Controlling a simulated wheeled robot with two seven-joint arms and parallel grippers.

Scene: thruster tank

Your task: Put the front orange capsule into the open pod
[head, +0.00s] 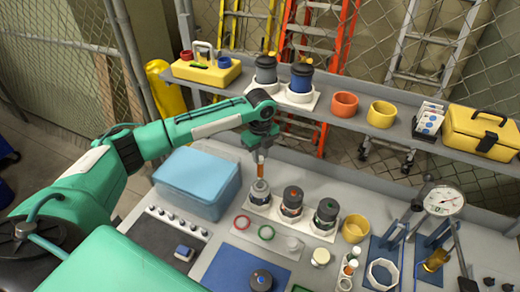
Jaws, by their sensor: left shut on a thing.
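My left gripper (260,141) points down over the leftmost of three pods and is shut on an orange capsule (260,167). The capsule is upright, and its lower end is at the mouth of the open pod (260,193). I cannot tell how far its tip is inside. The open pod is a pale grey cup without a lid on a white base. Two dark-topped pods stand to its right, one with orange marks (292,199) and one with green marks (326,213). My right gripper is not in view.
A blue box (198,180) stands left of the pods. A shelf (350,122) with cups and pots runs behind.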

